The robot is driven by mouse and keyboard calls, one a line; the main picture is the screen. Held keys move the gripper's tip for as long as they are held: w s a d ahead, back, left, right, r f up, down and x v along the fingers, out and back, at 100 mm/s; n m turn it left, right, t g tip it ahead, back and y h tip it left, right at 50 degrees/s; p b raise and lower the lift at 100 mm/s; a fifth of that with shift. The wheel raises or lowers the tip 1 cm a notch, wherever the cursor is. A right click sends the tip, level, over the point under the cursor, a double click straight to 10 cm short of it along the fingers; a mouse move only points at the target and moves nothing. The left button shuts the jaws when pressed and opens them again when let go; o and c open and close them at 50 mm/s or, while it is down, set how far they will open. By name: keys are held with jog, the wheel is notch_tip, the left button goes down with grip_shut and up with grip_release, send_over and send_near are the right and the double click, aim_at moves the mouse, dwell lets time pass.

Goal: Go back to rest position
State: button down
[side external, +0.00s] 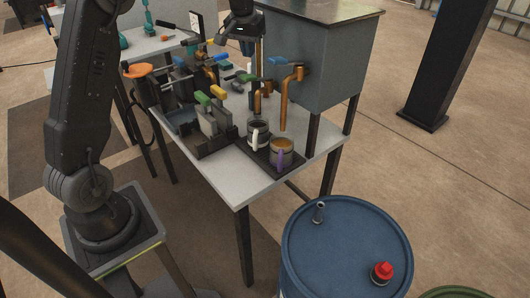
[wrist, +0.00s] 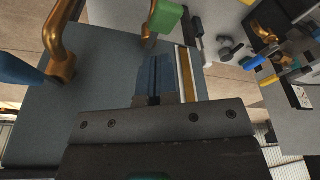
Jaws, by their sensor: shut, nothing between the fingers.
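My gripper (side external: 240,30) is at the top middle of the side external view, above the back part of the white table (side external: 225,180) and beside the grey-blue tank (side external: 315,65). In the wrist view its two blue-grey fingers (wrist: 154,97) are together, with nothing seen between them. A blue-handled brass tap (side external: 287,90) is on the tank, and a green handle (side external: 246,77) is near it. In the wrist view, a green handle (wrist: 165,17) lies just beyond the fingertips and a blue handle (wrist: 18,70) is at the left edge.
Two mugs, one grey (side external: 257,133) and one with a purple handle (side external: 281,154), stand on a dark tray under the taps. Clamps and a press crowd the table's left half. A blue drum (side external: 345,250) stands in front on the floor.

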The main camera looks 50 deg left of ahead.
jog(key=s+d+r+m+t, duration=0.1)
jog(key=s+d+r, duration=0.2)
jog(key=s+d, duration=0.35)
jog(key=s+d+r+m+t, duration=0.1)
jog(key=s+d+r+m, duration=0.1)
jog(key=s+d+r, duration=0.35)
jog(key=s+d+f+m, duration=0.1)
jog(key=s+d+f, duration=0.1)
jog(key=s, duration=0.3)
jog(key=s+d+f+m+t, duration=0.1)
jog(key=s+d+f, duration=0.1)
jog(key=s+d, duration=0.2)
jog(key=s+d+f+h, duration=0.1)
jog(key=s+d, duration=0.3)
jog(key=s, duration=0.4)
jog(key=shift+s+f+m+t, duration=0.3)
jog(key=shift+f+m, duration=0.1)
jog(key=shift+f, duration=0.3)
jog(key=shift+w+r, duration=0.1)
jog(key=shift+w, duration=0.05)
